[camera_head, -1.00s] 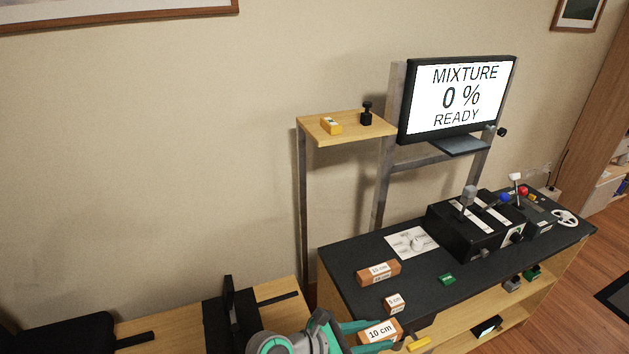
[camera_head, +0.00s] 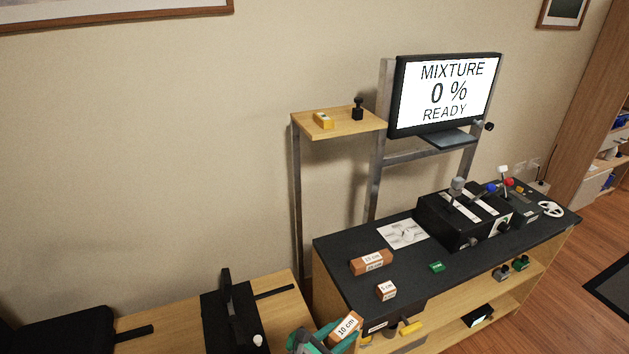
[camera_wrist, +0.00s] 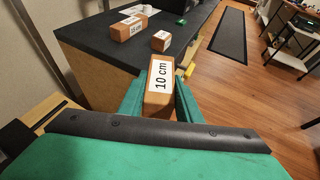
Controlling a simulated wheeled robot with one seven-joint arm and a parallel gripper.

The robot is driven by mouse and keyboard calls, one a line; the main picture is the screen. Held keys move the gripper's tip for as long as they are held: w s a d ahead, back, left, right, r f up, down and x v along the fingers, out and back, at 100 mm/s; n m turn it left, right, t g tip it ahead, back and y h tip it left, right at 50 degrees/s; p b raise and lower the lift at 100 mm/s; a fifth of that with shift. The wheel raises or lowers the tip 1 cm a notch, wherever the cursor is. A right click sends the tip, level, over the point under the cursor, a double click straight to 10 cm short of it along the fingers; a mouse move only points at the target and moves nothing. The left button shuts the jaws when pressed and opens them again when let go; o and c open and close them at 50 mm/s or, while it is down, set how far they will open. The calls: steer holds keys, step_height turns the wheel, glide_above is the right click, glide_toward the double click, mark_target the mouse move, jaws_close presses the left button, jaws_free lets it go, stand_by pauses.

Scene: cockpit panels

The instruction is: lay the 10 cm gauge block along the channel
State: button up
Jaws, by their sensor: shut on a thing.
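The 10 cm gauge block (camera_head: 346,326) is orange-brown with a white label. It is held tilted at the bottom of the head view, in front of the dark bench's left end. My gripper (camera_head: 330,338) is shut on it. In the wrist view the block (camera_wrist: 158,90) sits between the two green fingers of my gripper (camera_wrist: 158,100), its label facing the camera. On the wooden table at left, a dark strip (camera_head: 275,291) runs out beside a black block-like fixture (camera_head: 222,322) with an upright plate. I cannot tell for sure whether this strip is the channel.
The 15 cm block (camera_head: 371,262) and 5 cm block (camera_head: 386,290) lie on the dark bench (camera_head: 340,250), near a green piece (camera_head: 437,267). A black control box (camera_head: 465,218) stands further right. A yellow handle (camera_head: 411,328) sticks out at the bench front.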

steer(key=s+a+f+n+t+y, duration=0.2)
steer(key=a+f+n+y, duration=0.2)
steer(key=f, duration=0.6)
steer(key=s+a+f+n+t+y, duration=0.2)
steer(key=a+f+n+y, duration=0.1)
steer(key=f, duration=0.8)
steer(key=shift+a+n+y, duration=0.35)
steer(key=shift+n+y, duration=0.55)
steer(key=shift+y, duration=0.3)
steer(key=shift+d, duration=0.1)
